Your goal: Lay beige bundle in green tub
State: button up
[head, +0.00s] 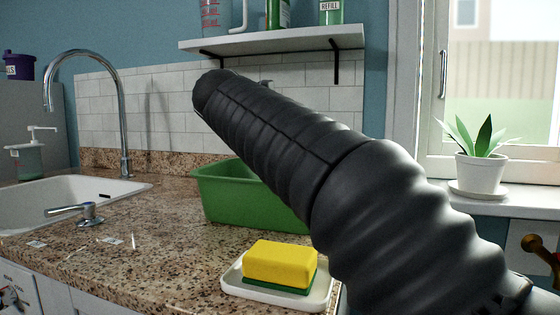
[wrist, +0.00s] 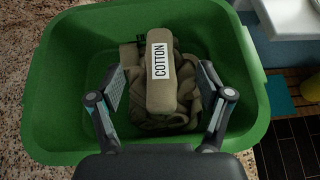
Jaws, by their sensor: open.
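The green tub (head: 222,194) stands on the speckled counter in the head view, partly hidden behind my arm. It fills most of the wrist view, where its rim shows (wrist: 255,75). My gripper (wrist: 160,85) is open above the tub, with one finger on each side of the bundle. Neither finger appears to press on it. My gripper is not visible in the head view.
A white tray (head: 232,287) with a yellow and green sponge (head: 281,264) sits in front of the tub. A sink (head: 75,205) and tap (head: 123,120) are at left. A shelf (head: 275,40) hangs above. A potted plant (head: 480,165) stands on the sill at right.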

jog(key=v, duration=0.8)
jog(key=shift+p, duration=0.35)
jog(key=shift+s, duration=0.1)
